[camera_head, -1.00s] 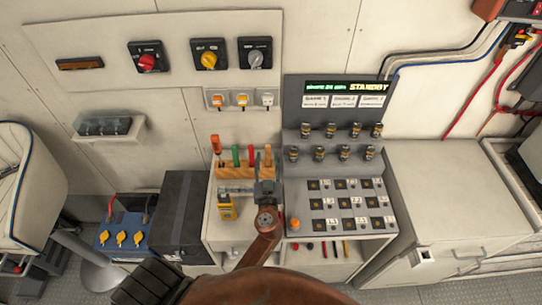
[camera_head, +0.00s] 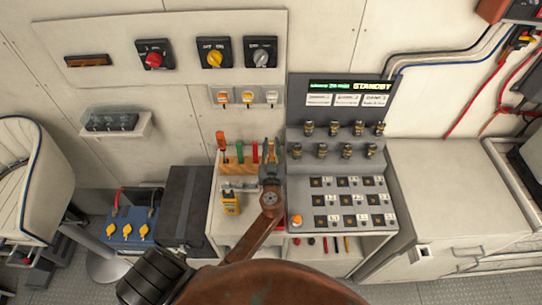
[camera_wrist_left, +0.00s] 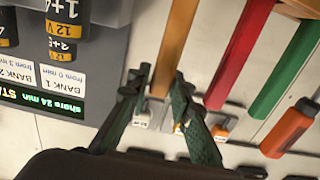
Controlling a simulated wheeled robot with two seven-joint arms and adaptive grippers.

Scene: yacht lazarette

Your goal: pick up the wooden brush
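The wooden brush stands at the right end of a wooden tool rack (camera_head: 238,169). Its plain light-brown handle (camera_wrist_left: 175,40) shows clearly in the left wrist view. My left gripper (camera_head: 271,146) is at the rack's right end and covers most of the brush in the head view. In the left wrist view, my left gripper's dark fingers (camera_wrist_left: 161,72) are open, with the handle end between their tips and small gaps at its sides. The brush's lower part is hidden. My right gripper is not in view.
A red-handled tool (camera_wrist_left: 240,55), a green-handled tool (camera_wrist_left: 288,70) and an orange screwdriver (camera_wrist_left: 290,130) stand beside the brush. A grey panel (camera_head: 292,110) with a display is close on the right.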

